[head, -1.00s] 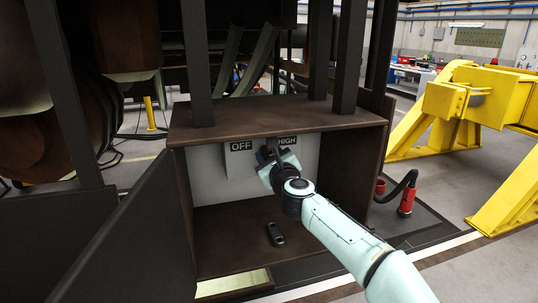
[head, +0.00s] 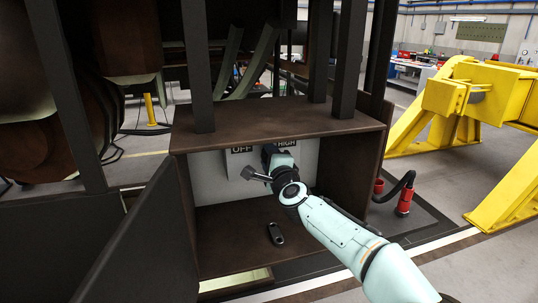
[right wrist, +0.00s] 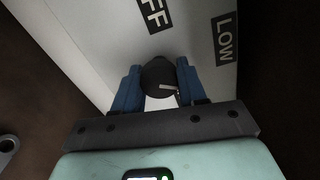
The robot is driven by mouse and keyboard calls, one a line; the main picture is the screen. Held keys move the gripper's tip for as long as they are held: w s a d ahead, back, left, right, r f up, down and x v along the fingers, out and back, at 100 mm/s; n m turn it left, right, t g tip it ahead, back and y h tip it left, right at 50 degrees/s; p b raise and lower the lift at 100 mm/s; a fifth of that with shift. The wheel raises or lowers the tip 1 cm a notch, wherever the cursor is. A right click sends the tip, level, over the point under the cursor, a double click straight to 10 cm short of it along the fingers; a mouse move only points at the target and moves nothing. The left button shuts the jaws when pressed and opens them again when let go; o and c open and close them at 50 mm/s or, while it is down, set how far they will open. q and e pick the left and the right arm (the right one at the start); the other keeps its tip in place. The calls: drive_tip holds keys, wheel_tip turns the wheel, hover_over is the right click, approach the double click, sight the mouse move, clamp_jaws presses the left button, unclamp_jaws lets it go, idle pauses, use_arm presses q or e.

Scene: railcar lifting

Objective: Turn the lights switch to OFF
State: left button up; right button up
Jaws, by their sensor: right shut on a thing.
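The lights switch is a round black knob (right wrist: 158,78) with a pale mark, on a light grey panel (right wrist: 85,45). My right gripper (right wrist: 158,90) has its blue fingers on both sides of the knob and is shut on it. In the right wrist view a partly cut-off OFF label (right wrist: 153,14) lies above the knob and a LOW label (right wrist: 224,38) to its right. In the head view the OFF label (head: 242,150) and HIGH label (head: 287,143) show under the box top. My right gripper (head: 270,155) hides the knob there. My left gripper is not in view.
The panel sits inside a brown open-fronted box (head: 280,115) with its door (head: 135,235) swung open at left. A small black object (head: 276,234) lies on the box floor. A yellow stand (head: 455,100) and red cylinders (head: 404,202) stand to the right.

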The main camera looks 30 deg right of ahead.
drive_tip(key=n+p, duration=0.1)
drive_tip(key=n, duration=0.2)
drive_tip(key=shift+f+n, duration=0.1)
drive_tip(key=shift+n, duration=0.3)
drive_tip(key=n+p, duration=0.1)
drive_tip(key=n, duration=0.2)
drive_tip(key=shift+n, duration=0.3)
drive_tip(key=n+p, duration=0.2)
drive_tip(key=n, duration=0.4)
drive_tip(key=shift+r, duration=0.2)
drive_tip(key=n+p, duration=0.1)
drive_tip(key=n, duration=0.4)
drive_tip(key=shift+n, duration=0.4)
drive_tip(key=shift+n+p, duration=0.4)
drive_tip(key=shift+n, duration=0.8)
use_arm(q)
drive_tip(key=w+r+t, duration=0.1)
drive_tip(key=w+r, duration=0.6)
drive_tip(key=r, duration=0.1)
use_arm(e)
drive_tip(key=shift+n, duration=1.3)
drive_tip(key=shift+r, duration=0.15)
drive_tip(key=shift+c, duration=0.2)
drive_tip(key=o, duration=0.9)
drive_tip(key=shift+o, duration=0.8)
